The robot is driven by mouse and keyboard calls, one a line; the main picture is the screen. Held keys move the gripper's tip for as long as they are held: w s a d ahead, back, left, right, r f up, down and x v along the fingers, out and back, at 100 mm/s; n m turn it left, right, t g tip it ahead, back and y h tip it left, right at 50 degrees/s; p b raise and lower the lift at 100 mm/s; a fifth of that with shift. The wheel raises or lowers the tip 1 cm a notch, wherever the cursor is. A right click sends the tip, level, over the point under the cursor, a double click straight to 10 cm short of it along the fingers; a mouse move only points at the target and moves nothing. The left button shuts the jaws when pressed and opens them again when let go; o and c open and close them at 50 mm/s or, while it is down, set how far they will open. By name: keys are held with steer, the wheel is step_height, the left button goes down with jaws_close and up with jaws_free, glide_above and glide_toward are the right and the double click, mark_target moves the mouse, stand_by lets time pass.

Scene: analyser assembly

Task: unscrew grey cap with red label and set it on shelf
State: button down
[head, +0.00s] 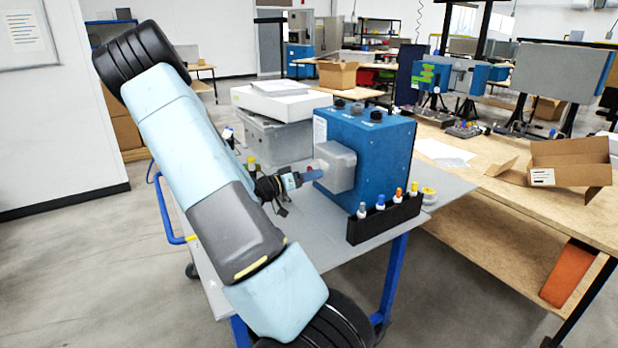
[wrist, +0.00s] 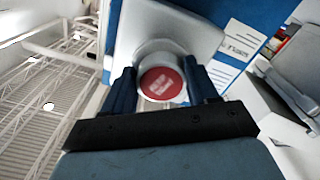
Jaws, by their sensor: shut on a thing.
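The grey cap with the red label (wrist: 162,82) sits between the two dark blue fingers of my gripper (wrist: 160,90) in the wrist view. The fingers are shut on its sides, and the red label faces the camera. Behind it is the grey front housing of the blue analyser (head: 365,150). In the head view my gripper (head: 310,174) reaches the left face of the grey housing (head: 336,166), and the cap is mostly hidden there. Whether the cap is still seated in the housing cannot be told. A black rack (head: 385,219) with several coloured caps stands in front of the analyser.
The analyser stands on a grey cart top (head: 440,190) with blue legs. Grey cases (head: 275,138) stand behind my arm at the back left. A wooden bench (head: 500,205) with an open cardboard box (head: 570,163) is at the right.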

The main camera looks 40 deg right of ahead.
steer(key=shift+s+f, duration=0.1)
steer(key=shift+f, duration=0.1)
steer(key=shift+c, duration=2.1)
jaws_free()
steer(key=shift+r, duration=0.1)
steer(key=m, duration=0.8)
steer(key=w+m, duration=0.1)
steer(key=m, duration=0.7)
steer(key=r+m, duration=0.1)
steer(key=m, duration=0.7)
steer(key=shift+w+d, duration=0.15)
steer(key=shift+w, duration=0.2)
